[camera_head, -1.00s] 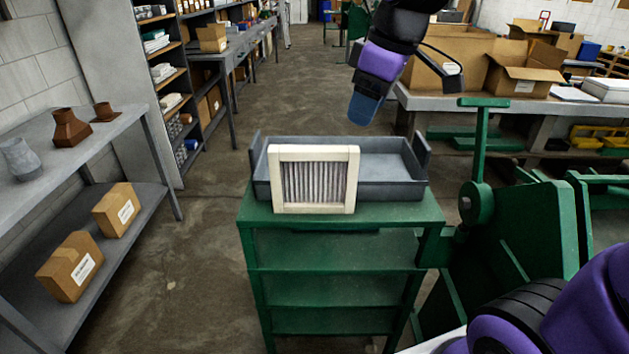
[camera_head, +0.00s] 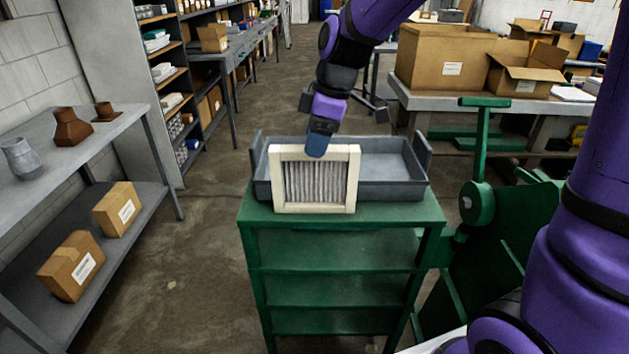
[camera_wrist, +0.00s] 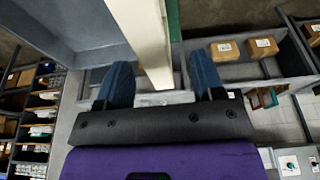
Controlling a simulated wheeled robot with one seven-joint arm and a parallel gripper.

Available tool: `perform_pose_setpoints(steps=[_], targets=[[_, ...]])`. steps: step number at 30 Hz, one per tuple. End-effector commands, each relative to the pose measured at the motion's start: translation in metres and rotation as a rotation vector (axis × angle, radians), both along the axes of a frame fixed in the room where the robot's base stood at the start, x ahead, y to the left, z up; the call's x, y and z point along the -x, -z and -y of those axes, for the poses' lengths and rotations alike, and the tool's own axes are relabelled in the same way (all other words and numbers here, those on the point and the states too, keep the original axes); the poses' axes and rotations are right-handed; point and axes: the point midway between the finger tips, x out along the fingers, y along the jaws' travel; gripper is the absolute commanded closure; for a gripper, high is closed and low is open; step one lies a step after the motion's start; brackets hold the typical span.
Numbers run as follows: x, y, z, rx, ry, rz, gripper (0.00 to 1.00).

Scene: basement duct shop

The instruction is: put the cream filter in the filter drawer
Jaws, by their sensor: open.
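The cream filter (camera_head: 315,181), a cream frame around grey pleats, stands upright on the green stand (camera_head: 405,213), right in front of the grey filter drawer (camera_head: 392,171). The drawer is an open, shallow tray on the stand's top; the filter hides part of its front wall. My gripper (camera_head: 316,148) is at the filter's top edge in the head view. In the wrist view, my gripper (camera_wrist: 164,80) is open, with a blue fingertip on each side of the filter's cream edge (camera_wrist: 146,40). The fingers look apart from the filter. The drawer (camera_wrist: 70,35) shows at upper left there.
A grey shelf (camera_head: 150,205) with two cartons stands at the left. A workbench (camera_head: 480,98) with cardboard boxes is at the back right. Green machinery (camera_head: 495,235) stands right of the stand. The floor (camera_head: 190,270) left of the stand is clear.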

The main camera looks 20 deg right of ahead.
Motion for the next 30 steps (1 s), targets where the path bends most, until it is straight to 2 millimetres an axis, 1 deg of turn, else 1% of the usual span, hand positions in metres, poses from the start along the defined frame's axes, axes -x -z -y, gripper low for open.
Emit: perform_pose_setpoints(steps=[4,8,12,15,21,22,23,24,26,27,30], targets=[[-0.003,0.014,0.000,0.000,0.001,-0.004,0.38],[-0.007,0.033,0.000,0.001,0.000,-0.004,0.38],[-0.008,0.047,-0.005,0.000,0.000,-0.002,0.38],[-0.009,0.051,-0.006,0.000,0.001,0.000,0.38],[-0.009,0.052,-0.006,0.000,0.001,0.001,0.38],[-0.009,0.052,-0.006,0.000,0.001,0.001,0.41],[-0.009,0.052,-0.006,0.000,0.001,0.001,0.47],[-0.009,0.051,-0.006,0.000,0.001,0.001,0.57],[-0.009,0.051,-0.006,0.000,0.001,0.001,0.70],[-0.009,0.051,-0.006,0.000,0.001,0.001,0.80],[-0.009,0.051,-0.006,0.000,0.001,0.001,1.00]])
